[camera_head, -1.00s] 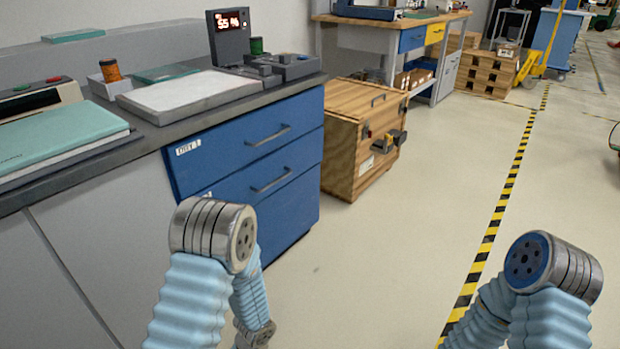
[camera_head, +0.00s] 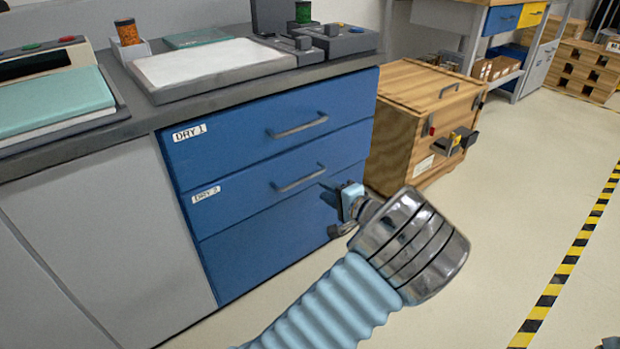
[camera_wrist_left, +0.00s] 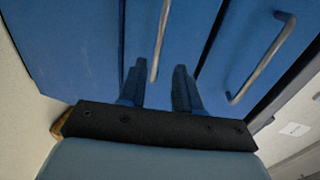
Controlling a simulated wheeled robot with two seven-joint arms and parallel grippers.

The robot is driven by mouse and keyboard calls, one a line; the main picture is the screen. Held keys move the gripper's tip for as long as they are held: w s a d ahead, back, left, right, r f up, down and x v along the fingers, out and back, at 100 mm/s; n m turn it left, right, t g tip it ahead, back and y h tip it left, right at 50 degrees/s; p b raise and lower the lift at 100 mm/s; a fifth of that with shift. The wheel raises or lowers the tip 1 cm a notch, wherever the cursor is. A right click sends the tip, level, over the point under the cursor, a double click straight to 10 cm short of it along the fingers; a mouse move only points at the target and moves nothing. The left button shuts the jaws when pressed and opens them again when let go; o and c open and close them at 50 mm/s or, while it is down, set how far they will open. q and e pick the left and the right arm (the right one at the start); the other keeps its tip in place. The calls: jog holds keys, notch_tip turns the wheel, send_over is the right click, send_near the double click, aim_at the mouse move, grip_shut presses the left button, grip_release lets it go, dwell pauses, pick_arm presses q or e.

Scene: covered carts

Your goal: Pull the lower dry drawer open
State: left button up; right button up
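The blue drawer unit has an upper drawer (camera_head: 235,140) labelled DRY 1 and a lower drawer (camera_head: 240,192) labelled DRY 2. Both look shut. The lower drawer's bar handle (camera_head: 300,179) is in plain view. My left gripper (camera_head: 340,198) is in front of the unit, just right of and below that handle. In the left wrist view my left gripper (camera_wrist_left: 158,85) is open, its two dark fingers pointing at the blue front. The lower handle (camera_wrist_left: 160,40) lines up with the gap between them; contact cannot be told. The upper handle (camera_wrist_left: 265,58) is to the right. My right gripper is out of view.
A wooden crate (camera_head: 400,125) with a latch stands right beside the drawer unit. The grey counter (camera_head: 140,125) above carries a white-topped tray and devices. A plain blue panel (camera_head: 270,240) lies below the lower drawer. Open floor lies to the right, with a striped line (camera_head: 560,275).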

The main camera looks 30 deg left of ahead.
aim_at(304, 179)
pick_arm(q)
jog(key=x, duration=1)
jog(key=shift+a+f, duration=0.1)
jog(key=shift+a, duration=0.1)
grip_shut()
